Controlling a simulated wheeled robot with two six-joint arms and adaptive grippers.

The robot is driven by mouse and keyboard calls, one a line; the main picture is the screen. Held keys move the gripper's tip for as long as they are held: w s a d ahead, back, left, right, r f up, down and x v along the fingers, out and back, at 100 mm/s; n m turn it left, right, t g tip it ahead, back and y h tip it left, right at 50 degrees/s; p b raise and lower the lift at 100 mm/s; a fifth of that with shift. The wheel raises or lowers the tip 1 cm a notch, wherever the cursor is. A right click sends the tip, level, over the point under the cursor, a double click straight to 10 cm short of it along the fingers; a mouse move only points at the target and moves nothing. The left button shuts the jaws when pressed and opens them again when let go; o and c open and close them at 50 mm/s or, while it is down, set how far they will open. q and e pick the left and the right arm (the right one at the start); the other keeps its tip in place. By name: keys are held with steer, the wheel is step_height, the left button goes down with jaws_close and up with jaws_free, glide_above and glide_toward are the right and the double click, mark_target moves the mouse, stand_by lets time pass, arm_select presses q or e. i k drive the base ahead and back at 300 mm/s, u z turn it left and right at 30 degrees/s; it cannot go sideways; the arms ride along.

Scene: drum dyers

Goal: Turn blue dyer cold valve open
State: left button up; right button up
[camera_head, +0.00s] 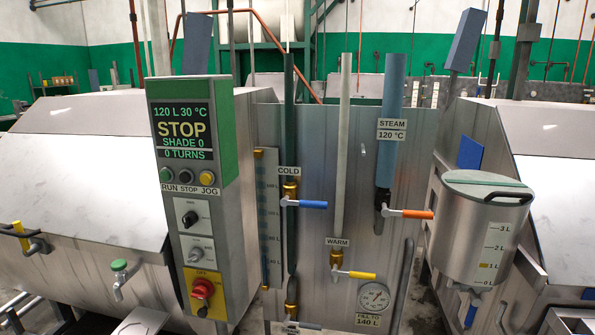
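A vertical dark pipe labelled COLD (289,171) carries a brass valve (290,190) in the middle of the head view. Its blue lever (313,204) points sideways to the right, across the pipe. The control post (190,200) left of it has a green top and a display reading 120 L, 30 °C, STOP, SHADE 0, 0 TURNS. No label names this a blue dyer; a blue plate (470,152) is on the machine at the right. Neither of my grippers is in view.
A WARM pipe with a yellow lever (361,275) and a STEAM pipe with an orange lever (416,214) stand to the right. A graduated steel tank (478,230) juts out farther right. A round gauge (373,297) sits low. The space just before the blue lever looks clear.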

mark_target(308, 204)
steer(key=u, duration=0.3)
steer(key=i, duration=1.25)
steer(key=u, duration=0.65)
steer(key=k, duration=0.3)
